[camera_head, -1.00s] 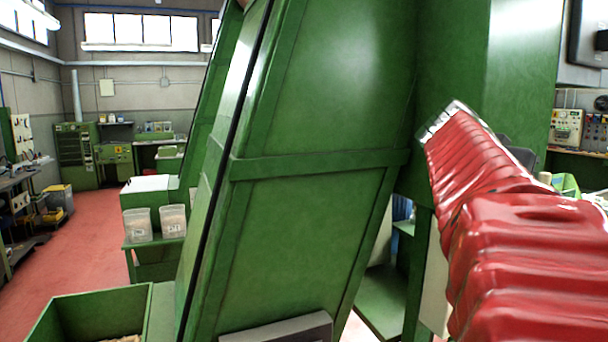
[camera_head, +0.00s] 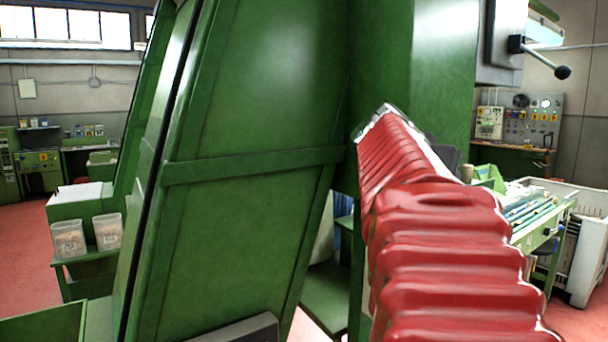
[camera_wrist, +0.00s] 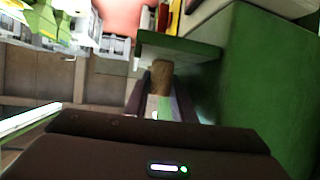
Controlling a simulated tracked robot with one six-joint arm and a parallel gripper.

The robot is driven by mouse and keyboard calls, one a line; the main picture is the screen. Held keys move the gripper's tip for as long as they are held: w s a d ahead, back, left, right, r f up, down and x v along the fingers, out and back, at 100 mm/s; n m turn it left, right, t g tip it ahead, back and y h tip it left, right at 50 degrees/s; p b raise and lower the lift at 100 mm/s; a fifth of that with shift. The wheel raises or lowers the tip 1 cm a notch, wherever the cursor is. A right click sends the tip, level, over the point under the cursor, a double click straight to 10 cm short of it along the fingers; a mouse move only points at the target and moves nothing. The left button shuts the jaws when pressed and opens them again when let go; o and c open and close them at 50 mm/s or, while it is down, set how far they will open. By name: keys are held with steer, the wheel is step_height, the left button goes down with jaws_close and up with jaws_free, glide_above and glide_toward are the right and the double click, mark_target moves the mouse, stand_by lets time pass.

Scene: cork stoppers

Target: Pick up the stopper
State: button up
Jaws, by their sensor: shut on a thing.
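The cork stopper (camera_wrist: 161,78) is a small brown cylinder, seen in the wrist view near the upper middle. My gripper (camera_wrist: 160,88) is shut on it, with a dark finger on either side. The stopper's far end sticks out beyond the fingertips. In the head view the gripper and the stopper are out of sight; only my red ribbed arm cover shows at the right.
A large green machine (camera_head: 250,140) stands close in front, and its green side also fills the right of the wrist view (camera_wrist: 255,90). Two clear bins of corks (camera_head: 68,238) stand at the left. A green worktable (camera_head: 535,220) and white crate (camera_head: 590,255) are at the right.

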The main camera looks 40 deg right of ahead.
steer(key=shift+c, duration=0.5)
steer(key=shift+s+r, duration=0.2)
steer(key=shift+r, duration=0.3)
step_height(320, 180, up, 10)
steer(key=s+a, duration=0.3)
steer(key=s, duration=1.6)
steer(key=shift+s+r, duration=0.15)
steer(key=shift+r, duration=0.1)
steer(key=shift+a, duration=0.1)
